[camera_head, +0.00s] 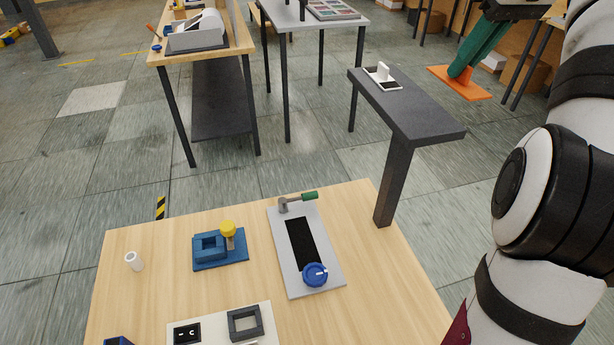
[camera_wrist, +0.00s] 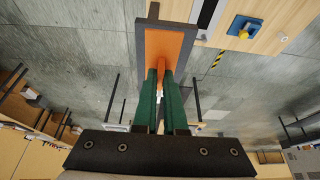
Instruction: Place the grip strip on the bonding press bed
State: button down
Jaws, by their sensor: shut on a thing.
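My gripper (camera_head: 461,72) is at the upper right of the head view, with its green fingers pointing down. It is shut on an orange flat piece (camera_head: 459,84), which I take as the grip strip. In the wrist view, the green fingertips (camera_wrist: 160,76) meet at the middle of the orange piece (camera_wrist: 166,46); the exact hold is partly hidden by the fingers. The bonding press (camera_head: 283,232) lies on the wooden table, a light grey plate with a black recessed bed (camera_head: 302,243), a green-handled lever and a blue knob. The gripper is well away from it.
A dark grey bench (camera_head: 428,117) with a white tabbed piece (camera_head: 383,77) stands right of the table. A blue fixture with a yellow knob (camera_head: 228,228) and a white cylinder (camera_head: 134,261) are left of the press. A white board with a black frame (camera_head: 245,322) is in front.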

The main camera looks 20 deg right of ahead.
jog(key=w+a+f, duration=0.4)
jog(key=w+a, duration=0.2)
jog(key=a, duration=0.3)
jog(key=w+a+f, duration=0.5)
jog(key=w+a, duration=0.1)
jog(key=a, duration=0.4)
jog(key=s+d+f, duration=0.2)
jog(key=d+f, duration=0.1)
jog(key=f, duration=0.6)
jog(key=s+d+f, duration=0.2)
jog(key=s+f, duration=0.1)
jog(key=f, duration=0.6)
jog(key=s+d+f, duration=0.2)
jog(key=d+f, duration=0.1)
jog(key=f, duration=0.6)
jog(key=w+a+f, duration=0.2)
jog(key=a, duration=0.1)
jog(key=w+a+f, duration=0.2)
jog(key=a, duration=0.1)
jog(key=w+a+f, duration=0.2)
jog(key=a+f, duration=0.1)
notch_tip(320, 180, down, 3)
jog(key=shift+a+f, duration=0.1)
jog(key=shift+a, duration=0.05)
jog(key=shift+f, duration=0.35)
